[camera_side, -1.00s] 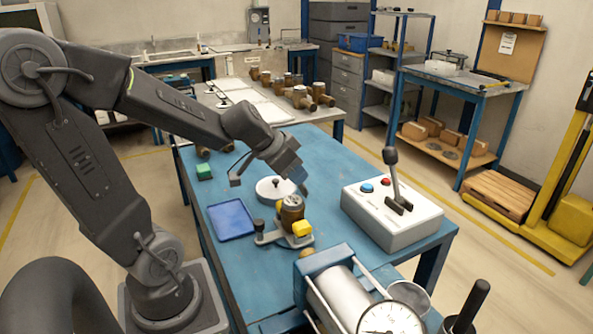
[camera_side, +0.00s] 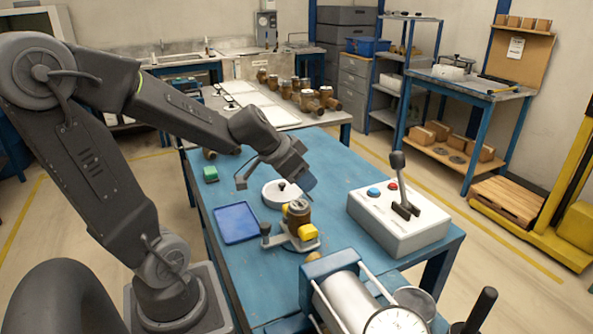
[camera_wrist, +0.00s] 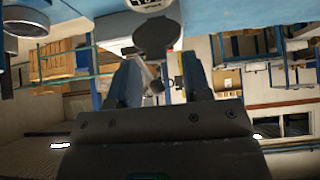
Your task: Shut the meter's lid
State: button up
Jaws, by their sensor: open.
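The brass-coloured water meter (camera_side: 298,214) stands in a grey holder (camera_side: 290,242) with a yellow part on the blue workbench. In the wrist view the meter's pale counter face (camera_wrist: 148,4) shows at the top edge, cut off. The dark round lid (camera_wrist: 157,36) stands open beside that face, so the digits are uncovered. My gripper (camera_side: 308,186) is just above and behind the meter in the side view. In the wrist view my gripper (camera_wrist: 159,60) is open, its two fingers apart, with the lid in view beyond the gap. I see no contact with the lid.
A white round dish (camera_side: 281,194) is behind the meter and a blue tray (camera_side: 236,223) to its left. A control box (camera_side: 398,219) with an upright lever stands to the right. A cylinder rig with a gauge (camera_side: 345,300) is in front. A green block (camera_side: 210,173) lies farther back.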

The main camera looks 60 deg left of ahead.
jog(key=v, duration=1.3)
jog(key=shift+s+r, duration=0.2)
jog(key=shift+r, duration=0.15)
jog(key=s+d+f+g, duration=0.2)
jog(key=d+f, duration=0.4)
jog(key=d, duration=0.7)
jog(key=shift+f, duration=0.2)
jog(key=shift+o, duration=0.2)
